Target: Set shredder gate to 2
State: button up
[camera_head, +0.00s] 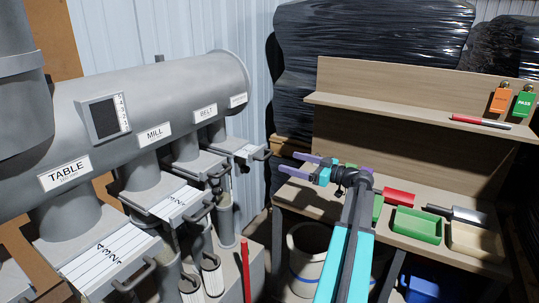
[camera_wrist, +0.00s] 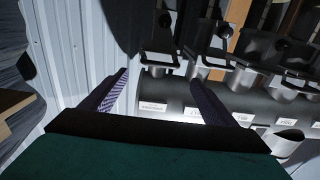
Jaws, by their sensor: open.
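Several slide gates hang under the grey duct (camera_head: 190,85), labelled TABLE, MILL, BELT and a far label (camera_head: 238,100) too small to read. The far gate (camera_head: 236,146) has a dark handle (camera_head: 263,156) at its right end; its numbers are not readable. I cannot confirm that it is the shredder gate. My gripper (camera_head: 287,163) is open and empty, its fingers pointing left, a little right of that handle and apart from it. In the wrist view, my gripper (camera_wrist: 160,82) shows the far gate's handle (camera_wrist: 158,66) between and beyond the fingers.
The MILL gate (camera_head: 178,201) and TABLE gate (camera_head: 112,250) stand nearer with protruding handles. A wooden bench (camera_head: 290,197) with a green tray (camera_head: 416,227) and tools lies right. A white bucket (camera_head: 309,245) stands below. A corrugated wall (camera_head: 262,60) is behind.

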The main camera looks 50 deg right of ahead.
jog(key=p+x, duration=0.2)
jog(key=x, duration=0.9)
jog(key=shift+w+p, duration=0.2)
jog(key=shift+p, duration=0.15)
jog(key=shift+c, duration=0.3)
jog(key=c, duration=1.5)
